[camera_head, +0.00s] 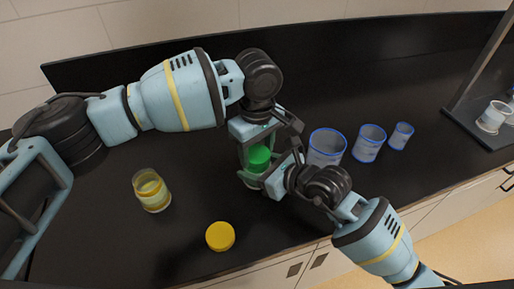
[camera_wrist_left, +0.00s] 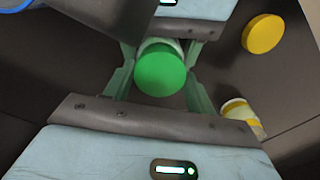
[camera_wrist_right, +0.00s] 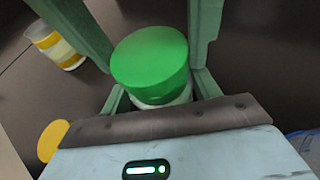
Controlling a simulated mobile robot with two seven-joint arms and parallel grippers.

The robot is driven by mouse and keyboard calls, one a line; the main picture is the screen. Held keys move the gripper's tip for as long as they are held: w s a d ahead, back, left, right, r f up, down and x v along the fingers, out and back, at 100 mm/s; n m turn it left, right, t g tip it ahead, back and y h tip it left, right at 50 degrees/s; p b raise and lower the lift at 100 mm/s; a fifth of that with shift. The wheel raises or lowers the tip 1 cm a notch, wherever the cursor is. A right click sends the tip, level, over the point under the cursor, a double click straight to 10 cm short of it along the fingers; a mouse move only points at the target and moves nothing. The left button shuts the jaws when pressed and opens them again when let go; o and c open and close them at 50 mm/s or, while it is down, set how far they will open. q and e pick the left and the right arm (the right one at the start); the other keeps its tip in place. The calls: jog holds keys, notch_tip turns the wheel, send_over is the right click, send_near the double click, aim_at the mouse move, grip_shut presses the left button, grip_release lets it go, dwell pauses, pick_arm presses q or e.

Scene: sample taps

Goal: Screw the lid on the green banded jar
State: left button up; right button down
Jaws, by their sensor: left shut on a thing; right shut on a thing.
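The green lid (camera_head: 258,157) sits on top of the green banded jar (camera_head: 251,184), with no clear gap between them; whether it is threaded cannot be told. The lid shows from above in the left wrist view (camera_wrist_left: 160,68) and the right wrist view (camera_wrist_right: 150,58). The jar's pale glass (camera_wrist_right: 163,98) shows below it. My left gripper (camera_head: 256,155) reaches down from above and is shut on the lid, one finger on each side. My right gripper (camera_head: 262,176) comes from the right, lower down, and is shut on the jar body. The fingers hide much of the jar.
An open yellow banded jar (camera_head: 151,191) stands left on the black counter, with a yellow lid (camera_head: 220,236) lying near the front edge. Blue-rimmed cups (camera_head: 326,147) stand to the right. A dark rack with pale cups (camera_head: 494,116) is at the far right.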

dwell(0.3)
pick_arm(q)
jog(key=m, duration=0.6)
jog(key=shift+m, duration=0.3)
jog(key=o, duration=1.1)
jog(key=shift+c, duration=0.2)
jog(key=shift+r, duration=0.1)
jog(key=shift+r, duration=2.15)
notch_tip(320, 180, up, 4)
jog(key=n, duration=0.6)
jog(key=shift+f+n, duration=0.25)
jog(key=shift+n, duration=0.05)
